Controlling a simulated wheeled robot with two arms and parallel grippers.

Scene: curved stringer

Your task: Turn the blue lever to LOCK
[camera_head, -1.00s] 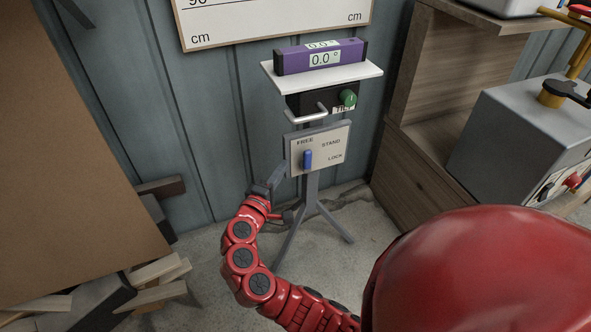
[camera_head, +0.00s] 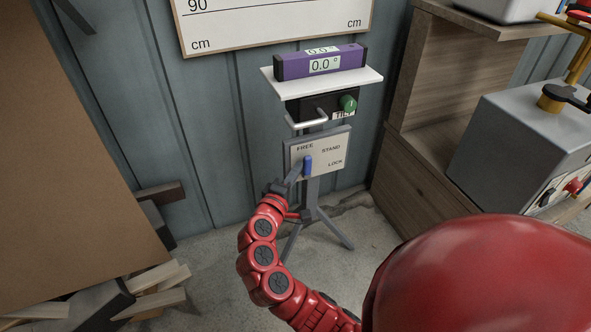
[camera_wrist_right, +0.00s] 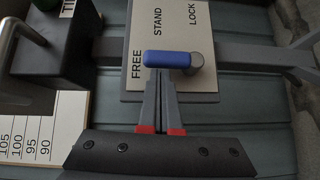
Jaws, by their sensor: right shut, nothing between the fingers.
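The blue lever (camera_head: 308,165) sits on a pale plate (camera_head: 333,150) lettered FREE, STAND and LOCK, on a grey tripod stand. In the head view the lever stands nearly upright, its upper end close to the FREE label. In the right wrist view the lever (camera_wrist_right: 170,58) points from its round grey pivot (camera_wrist_right: 194,64) toward FREE. My right gripper (camera_head: 296,172) is shut and empty. Its fingertips (camera_wrist_right: 157,70) are right at the lever's side, near its free end; I cannot tell whether they touch. My left gripper is not in view.
A wooden cabinet (camera_head: 425,160) stands right. Wood offcuts (camera_head: 150,290) lie at lower left.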

